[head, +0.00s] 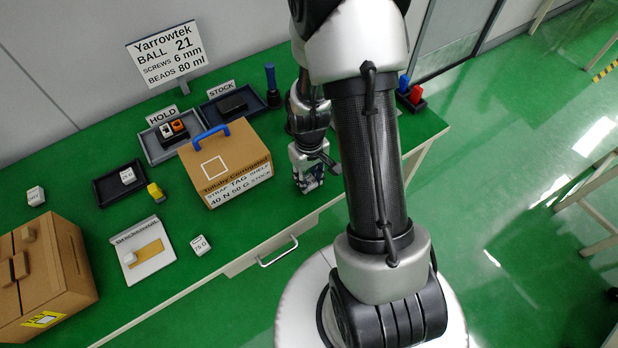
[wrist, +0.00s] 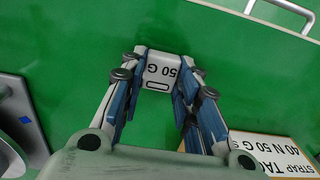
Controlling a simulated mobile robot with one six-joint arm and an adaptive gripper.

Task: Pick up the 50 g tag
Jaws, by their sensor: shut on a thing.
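The 50 g tag (wrist: 160,72) is a small white block marked "50 G", upside down in the wrist view. My gripper (wrist: 160,84) is shut on it, with a blue-padded finger on each side. In the head view my gripper (head: 308,182) points down over the green table, just right of the cardboard box. The tag cannot be made out there. Whether it touches the table is not clear.
The STOCK tray (head: 212,120) and HOLD tray (head: 153,150) stand behind. Another white tag (head: 200,245) lies near the front edge. A brown carton (head: 70,270) stands left.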

